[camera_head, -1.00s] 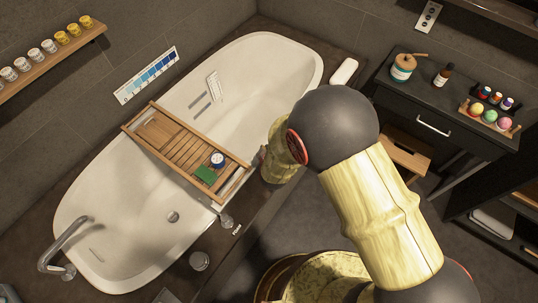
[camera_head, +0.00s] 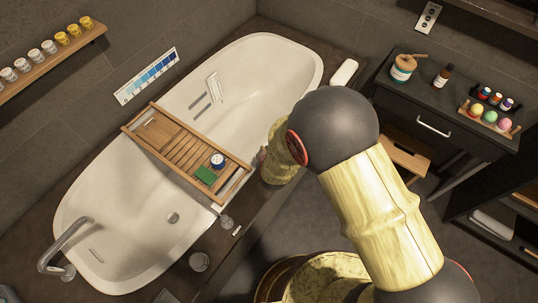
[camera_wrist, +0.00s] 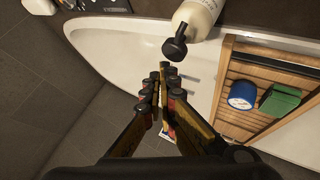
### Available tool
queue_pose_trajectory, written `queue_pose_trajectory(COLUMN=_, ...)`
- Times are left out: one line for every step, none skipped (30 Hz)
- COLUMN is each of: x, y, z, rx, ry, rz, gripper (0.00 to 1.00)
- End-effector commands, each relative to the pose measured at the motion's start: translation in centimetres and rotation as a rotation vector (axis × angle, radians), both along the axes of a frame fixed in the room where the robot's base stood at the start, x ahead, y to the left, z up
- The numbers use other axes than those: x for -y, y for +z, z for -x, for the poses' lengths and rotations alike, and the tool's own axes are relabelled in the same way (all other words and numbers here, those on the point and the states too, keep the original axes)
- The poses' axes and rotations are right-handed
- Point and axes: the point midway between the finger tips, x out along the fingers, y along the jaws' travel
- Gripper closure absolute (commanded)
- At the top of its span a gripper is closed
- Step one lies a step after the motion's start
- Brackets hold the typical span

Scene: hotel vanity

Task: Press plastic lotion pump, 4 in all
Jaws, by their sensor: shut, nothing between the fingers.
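The lotion pump bottle (camera_wrist: 203,14) is cream coloured with a black pump head (camera_wrist: 175,48), at the top of the wrist view. It appears tilted in the picture and its far end is cut off by the frame. My gripper (camera_wrist: 163,72) is shut and empty, with its fingertips just below the pump head in the picture. I cannot tell whether they touch it. In the head view my arm covers the area, and I cannot make out the bottle or the fingertips clearly there.
A white bathtub (camera_head: 270,75) carries a wooden tray (camera_head: 150,128) across it, holding a blue-and-white round container (camera_head: 217,160) and a green block (camera_head: 206,174). A dark vanity (camera_head: 385,82) with bottles stands at right, with a wooden stool (camera_head: 408,160) beside it.

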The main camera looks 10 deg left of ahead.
Motion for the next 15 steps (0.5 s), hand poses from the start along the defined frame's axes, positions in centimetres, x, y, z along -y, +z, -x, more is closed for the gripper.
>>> queue_pose_trajectory(x=0.00, y=0.00, z=0.00, rx=0.000, ry=0.000, rz=0.000, gripper=1.00)
queue_pose_trajectory(x=0.00, y=0.00, z=0.00, rx=0.000, ry=0.000, rz=0.000, gripper=1.00)
queue_pose_trajectory(x=-0.01, y=-0.01, z=0.00, rx=0.000, ry=0.000, rz=0.000, gripper=1.00)
queue_pose_trajectory(x=0.00, y=-0.04, z=0.00, rx=0.000, ry=0.000, rz=0.000, gripper=1.00)
queue_pose_trajectory(x=0.00, y=-0.09, z=0.01, rx=0.000, ry=0.000, rz=0.000, gripper=1.00)
queue_pose_trajectory(x=0.01, y=-0.20, z=0.01, rx=0.000, ry=0.000, rz=0.000, gripper=1.00)
queue_pose_trajectory(x=0.01, y=-0.29, z=0.01, rx=0.000, ry=0.000, rz=0.000, gripper=1.00)
queue_pose_trajectory(x=0.02, y=-0.40, z=0.02, rx=0.000, ry=0.000, rz=0.000, gripper=1.00)
queue_pose_trajectory(x=0.02, y=-0.55, z=0.02, rx=-0.001, ry=-0.001, rz=0.001, gripper=1.00)
queue_pose_trajectory(x=0.03, y=-0.67, z=0.03, rx=0.000, ry=0.000, rz=0.001, gripper=1.00)
queue_pose_trajectory(x=0.03, y=-0.76, z=0.03, rx=-0.001, ry=-0.001, rz=0.001, gripper=1.00)
queue_pose_trajectory(x=0.04, y=-0.85, z=0.04, rx=-0.001, ry=-0.001, rz=0.001, gripper=1.00)
queue_pose_trajectory(x=0.03, y=-0.88, z=0.03, rx=-0.001, ry=-0.001, rz=0.001, gripper=1.00)
queue_pose_trajectory(x=0.03, y=-0.89, z=0.03, rx=-0.001, ry=-0.001, rz=0.001, gripper=1.00)
queue_pose_trajectory(x=0.03, y=-0.87, z=0.02, rx=0.000, ry=0.000, rz=0.000, gripper=1.00)
